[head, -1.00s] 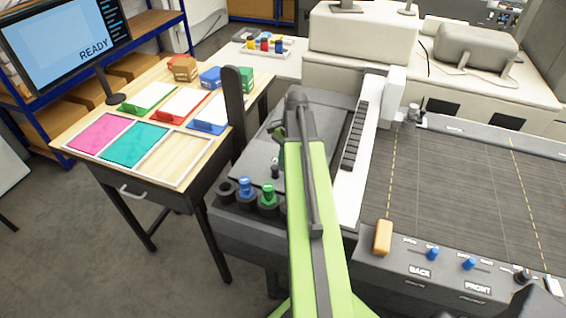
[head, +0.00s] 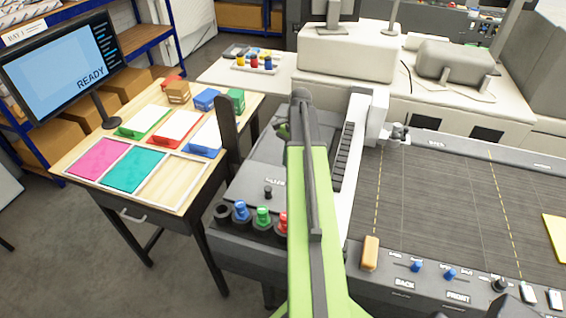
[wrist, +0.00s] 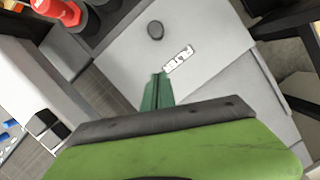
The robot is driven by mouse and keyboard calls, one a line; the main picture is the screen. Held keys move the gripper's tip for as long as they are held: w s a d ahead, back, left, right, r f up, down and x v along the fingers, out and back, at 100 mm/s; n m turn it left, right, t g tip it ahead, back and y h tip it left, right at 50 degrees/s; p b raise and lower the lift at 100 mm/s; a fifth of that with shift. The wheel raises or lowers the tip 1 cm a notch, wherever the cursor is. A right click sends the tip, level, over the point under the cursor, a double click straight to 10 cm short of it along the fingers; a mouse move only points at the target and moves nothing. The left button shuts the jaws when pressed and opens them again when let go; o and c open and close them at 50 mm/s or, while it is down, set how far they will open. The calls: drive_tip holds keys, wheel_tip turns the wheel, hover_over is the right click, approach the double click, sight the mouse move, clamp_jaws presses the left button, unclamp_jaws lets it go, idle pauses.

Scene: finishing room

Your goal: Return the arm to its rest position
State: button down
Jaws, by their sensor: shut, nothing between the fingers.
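My green arm (head: 308,210) rises from the bottom middle of the head view to a dark joint at the top. My gripper (wrist: 158,88) shows in the wrist view as dark green fingers, closed together and empty. They are above a light grey machine panel (wrist: 205,40) with a round dark knob (wrist: 155,30) and a small white label (wrist: 178,59). The fingers appear apart from the panel. In the head view the fingers are not clear, being largely hidden by the arm.
The grey machine's bed (head: 440,215) lies right of my arm. Blue (head: 241,211), green (head: 263,217) and red (head: 283,222) pieces stand in holders close left. A wooden table (head: 125,205) with colour trays and a monitor (head: 62,68) is further left. Grey floor is free at lower left.

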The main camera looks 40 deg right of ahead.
drive_tip(key=shift+r, duration=0.45)
drive_tip(key=shift+d, duration=0.1)
drive_tip(key=w+a+n+h, duration=0.1)
drive_tip(key=w+a+n, duration=0.55)
drive_tip(key=a, duration=1.45)
drive_tip(key=w+a+n+h, duration=0.1)
drive_tip(key=a+n+h, duration=0.1)
drive_tip(key=a+n, duration=1.4)
drive_tip(key=s+a+f+m+b, duration=0.2)
drive_tip(key=a+f+m+b, duration=0.2)
drive_tip(key=f+b, duration=0.7)
drive_tip(key=shift+s+f+m, duration=0.2)
drive_tip(key=shift+f+m, duration=0.15)
drive_tip(key=shift+f, duration=0.05)
